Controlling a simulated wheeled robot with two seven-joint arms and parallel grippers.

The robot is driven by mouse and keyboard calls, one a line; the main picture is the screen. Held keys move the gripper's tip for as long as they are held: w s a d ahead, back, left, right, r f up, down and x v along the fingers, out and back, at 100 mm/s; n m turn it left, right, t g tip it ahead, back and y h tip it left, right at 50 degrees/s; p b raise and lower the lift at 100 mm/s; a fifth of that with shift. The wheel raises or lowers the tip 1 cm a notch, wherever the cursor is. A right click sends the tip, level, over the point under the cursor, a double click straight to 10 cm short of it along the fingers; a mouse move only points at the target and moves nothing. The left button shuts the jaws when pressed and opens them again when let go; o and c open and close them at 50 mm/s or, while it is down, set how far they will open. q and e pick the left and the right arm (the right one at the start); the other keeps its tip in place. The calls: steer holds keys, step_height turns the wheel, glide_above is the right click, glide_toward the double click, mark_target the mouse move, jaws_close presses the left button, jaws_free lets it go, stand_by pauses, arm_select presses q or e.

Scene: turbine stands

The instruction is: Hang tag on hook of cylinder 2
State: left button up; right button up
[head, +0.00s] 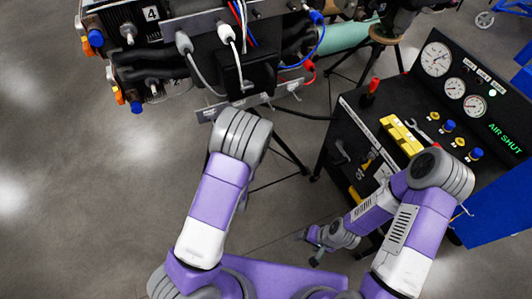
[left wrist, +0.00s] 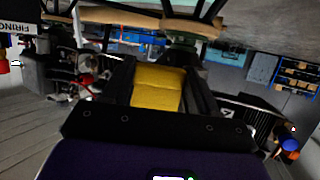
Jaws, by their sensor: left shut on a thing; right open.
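In the left wrist view a yellow piece, seemingly the tag (left wrist: 158,88), sits between the black fingers of my left gripper (left wrist: 160,74), which is shut on it. In the head view my left arm reaches up to the engine, and its gripper and the tag cannot be made out there. The engine (head: 185,55) has a white label reading 4 on a cylinder at upper left. My right gripper (head: 316,246) is open and low, left of the cart, away from the engine.
A black cart (head: 345,130) with gauges and an AIR SHUT display stands at right, carrying a yellow block (head: 402,136) and a wrench. Hoses and cables hang around the engine. Thin stand legs cross the floor below it. The floor at left is clear.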

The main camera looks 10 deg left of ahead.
arm_select(q)
steer(key=shift+s+d+r+n+g+y+p, duration=1.2)
steer(key=shift+d+r+n+y+p, duration=1.35)
steer(key=shift+y, duration=0.45)
steer(key=shift+w+a+f+b, duration=0.2)
steer(key=shift+w+a, duration=0.5)
steer(key=shift+w, duration=0.25)
steer(key=shift+w+a+f+b, duration=0.1)
steer(key=shift+w+a+b, duration=0.05)
steer(key=shift+w+a, duration=0.65)
steer(key=shift+w+a, duration=0.1)
steer(key=shift+w, duration=0.45)
steer(key=o, duration=1.7)
steer(key=shift+o, duration=0.2)
steer(key=shift+s+r, duration=0.1)
